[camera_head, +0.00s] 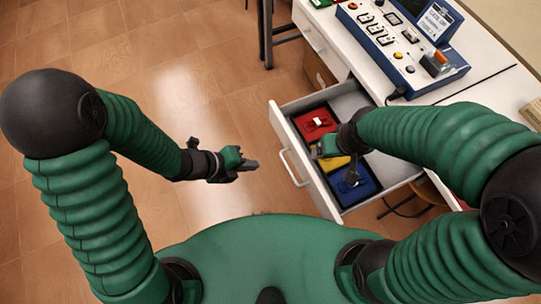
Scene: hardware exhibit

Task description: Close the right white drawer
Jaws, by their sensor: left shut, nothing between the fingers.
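The right white drawer (290,145) is pulled out from the white desk, with its front panel facing left and a white bar handle (291,168) on it. Inside lies a black tray with red (316,122), yellow and blue (360,190) compartments. My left gripper (252,165) is shut and empty, over the floor to the left of the handle and apart from it. My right gripper (325,150) is above the open drawer, over the tray. Its forearm hides part of the drawer, and its fingers are too small and dark to read.
Another white drawer (313,38) farther up the desk looks shut. A dark desk leg (266,35) is at the top. The tiled floor (200,75) on the left is clear.

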